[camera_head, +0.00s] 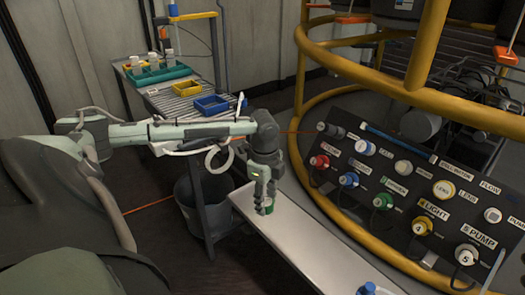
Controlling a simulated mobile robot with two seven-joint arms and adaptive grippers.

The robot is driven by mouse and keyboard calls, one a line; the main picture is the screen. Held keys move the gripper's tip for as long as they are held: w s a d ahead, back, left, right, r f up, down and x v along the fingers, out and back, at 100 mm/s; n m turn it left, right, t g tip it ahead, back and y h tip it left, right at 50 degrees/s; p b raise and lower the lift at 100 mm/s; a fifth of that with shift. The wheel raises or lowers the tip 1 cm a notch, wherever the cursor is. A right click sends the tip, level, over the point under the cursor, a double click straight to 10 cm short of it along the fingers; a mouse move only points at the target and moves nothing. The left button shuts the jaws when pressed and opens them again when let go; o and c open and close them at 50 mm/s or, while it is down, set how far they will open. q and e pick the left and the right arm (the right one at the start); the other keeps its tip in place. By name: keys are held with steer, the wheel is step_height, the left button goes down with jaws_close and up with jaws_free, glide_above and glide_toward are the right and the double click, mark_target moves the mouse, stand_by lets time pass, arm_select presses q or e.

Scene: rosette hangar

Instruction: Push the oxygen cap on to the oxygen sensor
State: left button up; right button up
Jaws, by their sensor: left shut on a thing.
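I cannot tell whether the cap touches the bench. On the dark sloping panel to the right, a green fitting (383,200) sits beside a label that seems to read OXYGEN (396,186). I take this fitting to be the oxygen sensor. The gripper is well to its left and apart from it. My right gripper is not in view.
The white bench (310,248) is mostly clear, with a blue and white item (370,288) at the bottom edge. A yellow rail (345,68) curves around the panel (420,215). A grey bin (188,200) and a rack with trays (180,90) stand behind.

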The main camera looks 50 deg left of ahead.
arm_select(q)
steer(key=w+d+t, duration=0.3)
steer(key=w+d, duration=0.5)
steer(key=w+d+r+t, duration=0.8)
steer(key=w+d+r, duration=0.5)
steer(key=d, duration=0.1)
steer(key=shift+n+h, duration=0.4)
steer(key=shift+a+x, duration=0.15)
steer(key=shift+x, duration=1.2)
steer(key=shift+a+x, duration=0.1)
steer(key=shift+x, duration=1.25)
steer(key=shift+w+r, duration=0.1)
steer(key=shift+r, duration=0.1)
steer(key=shift+p, duration=0.65)
steer(key=shift+p, duration=0.6)
